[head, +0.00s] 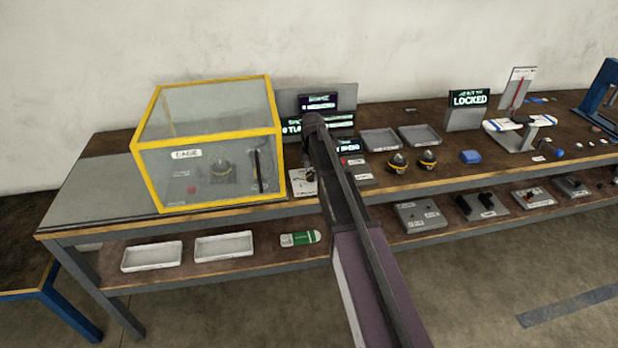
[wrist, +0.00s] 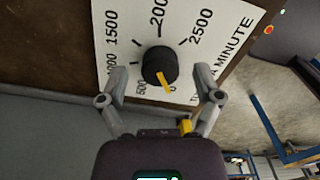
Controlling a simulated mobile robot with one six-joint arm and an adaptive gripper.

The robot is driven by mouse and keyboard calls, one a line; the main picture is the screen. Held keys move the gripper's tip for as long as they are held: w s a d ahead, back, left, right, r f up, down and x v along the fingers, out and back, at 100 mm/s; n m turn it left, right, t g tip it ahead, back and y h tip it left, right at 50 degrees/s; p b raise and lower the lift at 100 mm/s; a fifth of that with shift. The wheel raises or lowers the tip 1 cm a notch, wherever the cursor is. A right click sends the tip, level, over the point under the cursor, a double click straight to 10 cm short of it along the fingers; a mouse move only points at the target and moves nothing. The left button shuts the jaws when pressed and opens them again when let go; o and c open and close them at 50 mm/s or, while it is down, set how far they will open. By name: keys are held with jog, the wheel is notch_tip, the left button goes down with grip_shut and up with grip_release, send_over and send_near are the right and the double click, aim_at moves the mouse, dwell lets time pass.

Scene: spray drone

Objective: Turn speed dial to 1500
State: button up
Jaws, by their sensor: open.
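The speed dial (wrist: 157,62) is a round black knob with a yellow pointer (wrist: 166,82), on a white scale plate (wrist: 126,48) marked 500 to 2500 and "MINUTE". The pointer aims down and slightly right in the wrist view, near a partly hidden 0, away from the 1500 mark (wrist: 112,28). My gripper (wrist: 161,74) is open, one finger on each side of the knob, with visible gaps. In the head view my arm covers the gripper tips and the dial; only part of the white plate (head: 303,184) shows.
A yellow-framed clear cage (head: 208,145) stands left of my arm. Dark display screens (head: 318,103) stand behind it. To the right are grey trays (head: 379,140), two dark domed parts (head: 427,160) and a blue block (head: 470,156).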

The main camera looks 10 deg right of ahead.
jog(key=shift+f, duration=0.3)
jog(key=c, duration=1.1)
jog(key=shift+a, duration=0.4)
jog(key=shift+c, duration=0.2)
jog(key=shift+d, duration=0.35)
jog(key=shift+m, duration=0.3)
